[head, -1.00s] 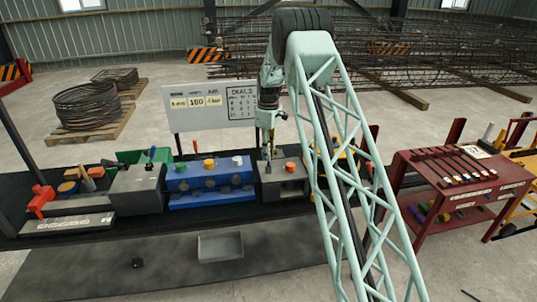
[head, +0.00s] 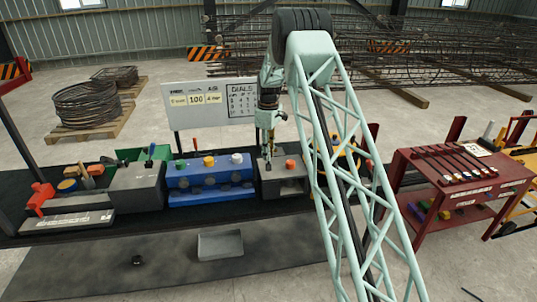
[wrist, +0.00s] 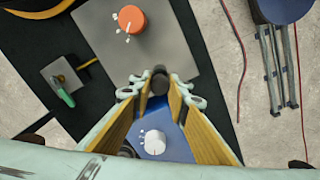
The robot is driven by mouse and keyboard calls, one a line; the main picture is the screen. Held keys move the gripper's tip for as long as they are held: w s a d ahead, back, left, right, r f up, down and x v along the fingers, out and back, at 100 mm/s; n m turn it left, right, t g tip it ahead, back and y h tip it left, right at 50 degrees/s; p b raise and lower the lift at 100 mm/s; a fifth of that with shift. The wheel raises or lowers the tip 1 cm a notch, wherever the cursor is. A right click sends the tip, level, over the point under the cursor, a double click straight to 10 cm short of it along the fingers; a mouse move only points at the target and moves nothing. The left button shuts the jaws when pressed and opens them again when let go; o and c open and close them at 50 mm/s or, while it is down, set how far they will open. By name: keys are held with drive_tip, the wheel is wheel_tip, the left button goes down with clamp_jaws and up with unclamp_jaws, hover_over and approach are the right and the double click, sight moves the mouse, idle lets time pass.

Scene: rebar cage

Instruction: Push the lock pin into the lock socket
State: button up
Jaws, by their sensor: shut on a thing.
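My gripper (head: 268,151) points down over the left part of a grey box (head: 292,186) on the bench. In the wrist view its two yellow-padded fingers are shut on a dark round-ended pin (wrist: 159,82), which I take for the lock pin. The grey box also shows there (wrist: 178,45), with an orange knob (wrist: 131,19) beside the pin. I cannot tell how deep the pin sits. The lock socket is not visible; the gripper and pin may hide it.
A blue box (head: 205,197) with several knobs stands left of the grey box, its white knob (wrist: 155,142) close to my fingers. Another grey box (head: 137,190) and a red tool (head: 40,199) lie further left. A red cart (head: 460,185) stands right.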

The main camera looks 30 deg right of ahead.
drive_tip(key=shift+f+b, duration=0.35)
drive_tip(key=shift+f, duration=0.4)
drive_tip(key=o, duration=1.1)
drive_tip(key=shift+r, duration=0.15)
wheel_tip(320, 180, up, 12)
drive_tip(key=shift+f, duration=0.15)
idle(1.2)
